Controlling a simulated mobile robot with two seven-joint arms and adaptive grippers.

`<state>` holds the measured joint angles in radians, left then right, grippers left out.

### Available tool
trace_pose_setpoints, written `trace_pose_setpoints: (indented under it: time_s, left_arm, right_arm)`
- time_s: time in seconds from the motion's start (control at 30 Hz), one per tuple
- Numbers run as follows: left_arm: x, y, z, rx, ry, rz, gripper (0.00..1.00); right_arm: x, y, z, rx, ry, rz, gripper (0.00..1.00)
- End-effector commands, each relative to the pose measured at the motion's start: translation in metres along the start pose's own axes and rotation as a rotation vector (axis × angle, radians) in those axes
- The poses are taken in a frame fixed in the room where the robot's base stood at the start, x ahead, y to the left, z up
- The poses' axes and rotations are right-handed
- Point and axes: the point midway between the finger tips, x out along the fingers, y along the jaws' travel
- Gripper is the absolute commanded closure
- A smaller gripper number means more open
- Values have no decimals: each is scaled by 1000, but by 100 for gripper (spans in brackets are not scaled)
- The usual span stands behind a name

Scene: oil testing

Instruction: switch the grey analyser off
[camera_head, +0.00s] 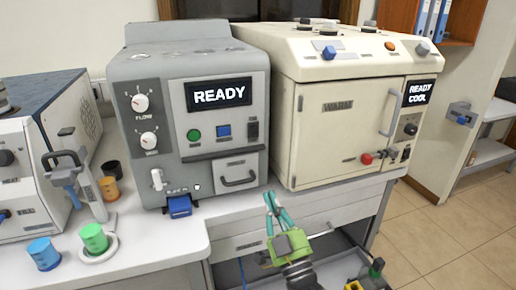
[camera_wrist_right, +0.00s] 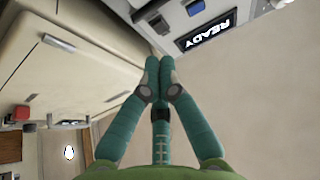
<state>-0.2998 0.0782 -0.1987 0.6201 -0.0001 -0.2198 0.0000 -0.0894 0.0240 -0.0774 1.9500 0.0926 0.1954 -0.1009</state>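The grey analyser (camera_head: 215,110) stands at the middle of the counter. Its lit display (camera_head: 219,94) reads READY. Below the display are a green round button (camera_head: 194,135), a blue square button (camera_head: 224,131) and a black rocker switch (camera_head: 252,131); I cannot tell the rocker's position. My right gripper (camera_head: 273,199) is in front of and below the analyser's right corner, apart from it. Its teal fingertips (camera_wrist_right: 160,66) meet with nothing visible between them. The READY display also shows upside down in the wrist view (camera_wrist_right: 208,31).
A cream oven-like machine (camera_head: 338,110) stands close on the right, with a door handle and red knob (camera_head: 366,158) facing forward. A blue-and-white machine (camera_head: 30,170) stands left. Blue (camera_head: 43,253), green (camera_head: 94,238) and orange (camera_head: 109,188) cups occupy the left counter.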

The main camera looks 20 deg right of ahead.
Motion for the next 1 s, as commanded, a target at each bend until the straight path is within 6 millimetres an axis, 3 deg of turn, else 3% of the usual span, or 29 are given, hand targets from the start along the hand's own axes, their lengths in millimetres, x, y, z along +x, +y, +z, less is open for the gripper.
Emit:
trace_pose_setpoints:
  time_s: [0.2,0.67,0.87,1.0]
  left_arm:
    - [0,1,1,2,-2,1,60]
    - [-1,1,1,3,-2,1,60]
    - [-11,0,0,3,-2,1,60]
    - [-20,0,-1,2,-2,1,60]
  right_arm:
    - [9,6,-27,2,162,28,100]
    - [12,6,-32,2,182,31,100]
    - [37,7,-39,2,184,31,100]
    - [68,8,-45,2,184,30,100]
